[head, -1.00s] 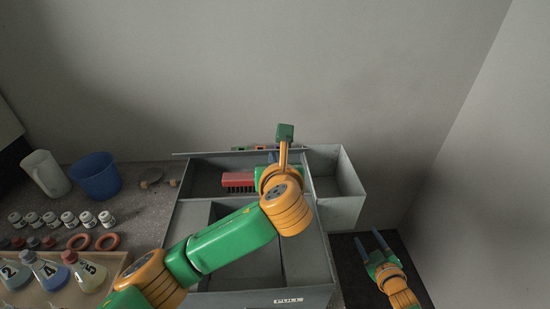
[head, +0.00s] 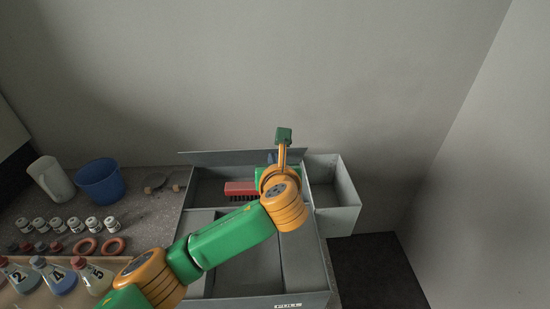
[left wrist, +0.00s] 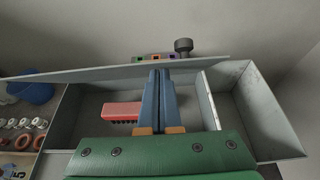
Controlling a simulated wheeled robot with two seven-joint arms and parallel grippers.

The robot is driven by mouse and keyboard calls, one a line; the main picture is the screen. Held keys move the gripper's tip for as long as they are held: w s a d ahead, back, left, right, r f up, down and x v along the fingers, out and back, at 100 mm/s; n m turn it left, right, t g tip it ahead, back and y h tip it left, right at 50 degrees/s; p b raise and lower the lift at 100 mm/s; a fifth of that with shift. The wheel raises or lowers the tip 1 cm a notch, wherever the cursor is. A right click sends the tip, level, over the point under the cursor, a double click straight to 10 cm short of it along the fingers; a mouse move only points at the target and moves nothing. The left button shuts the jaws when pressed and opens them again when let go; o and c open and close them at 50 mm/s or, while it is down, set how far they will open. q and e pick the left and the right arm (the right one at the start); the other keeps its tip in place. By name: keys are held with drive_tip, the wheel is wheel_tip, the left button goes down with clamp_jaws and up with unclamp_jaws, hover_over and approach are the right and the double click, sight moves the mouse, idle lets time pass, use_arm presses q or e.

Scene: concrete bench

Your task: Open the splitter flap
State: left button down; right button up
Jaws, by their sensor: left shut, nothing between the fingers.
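A grey box (head: 322,262) with a PULL label on its front stands in the middle. A long thin grey flap (head: 222,156) stands tilted up along its back edge; it also crosses the left wrist view (left wrist: 100,74). My left gripper (left wrist: 158,72) is shut and empty, its blue fingers over the back compartment with the tips overlapping the flap. I cannot tell whether they touch it. In the head view, the left wrist mostly hides my left gripper (head: 270,157). My right gripper is out of view.
A red brush (head: 242,188) lies in the back compartment. An open side bin (head: 336,219) adjoins the right. A blue bucket (head: 100,182), white jug (head: 50,178), several jars (head: 74,225) and numbered flasks (head: 55,277) stand left. Walls close the back and right.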

use_arm(q)
drive_tip(key=w+r+p, duration=0.2)
drive_tip(key=w+p, duration=0.1)
drive_tip(key=w+r+p, duration=0.1)
drive_tip(key=w, duration=0.1)
drive_tip(key=shift+w+r+p, duration=0.1)
drive_tip(key=shift+r+p, duration=0.3)
drive_tip(key=shift+w+r, duration=0.2)
drive_tip(key=shift+w, duration=0.75)
drive_tip(key=shift+w+p, duration=0.3)
drive_tip(key=shift+w, duration=0.4)
drive_tip(key=shift+s, duration=0.15)
